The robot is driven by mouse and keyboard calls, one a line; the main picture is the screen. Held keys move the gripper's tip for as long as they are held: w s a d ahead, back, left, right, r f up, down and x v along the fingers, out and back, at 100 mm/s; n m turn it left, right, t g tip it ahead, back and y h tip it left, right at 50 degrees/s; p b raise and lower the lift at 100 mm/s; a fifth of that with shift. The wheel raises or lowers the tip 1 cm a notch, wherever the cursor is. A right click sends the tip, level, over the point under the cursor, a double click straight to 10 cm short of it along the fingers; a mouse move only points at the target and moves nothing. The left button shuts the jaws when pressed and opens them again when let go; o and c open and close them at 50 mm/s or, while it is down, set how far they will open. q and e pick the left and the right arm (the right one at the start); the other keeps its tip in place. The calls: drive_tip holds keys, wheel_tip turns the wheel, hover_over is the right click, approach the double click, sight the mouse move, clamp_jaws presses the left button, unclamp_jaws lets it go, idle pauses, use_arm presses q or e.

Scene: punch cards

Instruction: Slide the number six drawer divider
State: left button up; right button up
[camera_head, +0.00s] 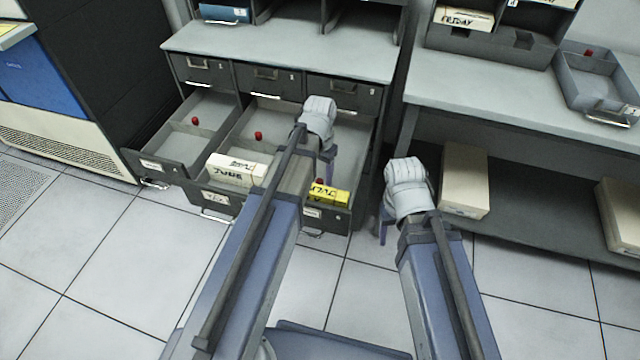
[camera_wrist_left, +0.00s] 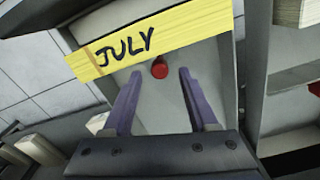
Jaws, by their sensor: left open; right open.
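The open drawer on the right of the lower row (camera_head: 348,180) holds a yellow card pack marked JULY (camera_head: 330,194). The pack also shows in the left wrist view (camera_wrist_left: 150,38). A red divider knob (camera_wrist_left: 159,69) stands just behind the pack. My left gripper (camera_wrist_left: 160,82) is open over this drawer, its two purple fingers either side of the knob and apart from it. In the head view the left gripper (camera_head: 328,165) is partly hidden by its own wrist. My right gripper (camera_head: 384,222) is low, right of the drawers, mostly hidden by its wrist. The drawer numbers are too small to read.
Two more open drawers lie to the left; the middle one holds a JUNE pack (camera_head: 236,169) and a red knob (camera_head: 258,135). The left one has a red knob (camera_head: 195,121). A desk (camera_head: 470,90) stands right, with a tray (camera_head: 590,85) on it and boxes (camera_head: 463,180) below.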

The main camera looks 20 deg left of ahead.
use_arm(q)
drive_tip(key=shift+f+b, duration=0.35)
drive_tip(key=shift+f, duration=0.45)
drive_tip(key=shift+r, duration=0.1)
clamp_jaws()
idle(0.8)
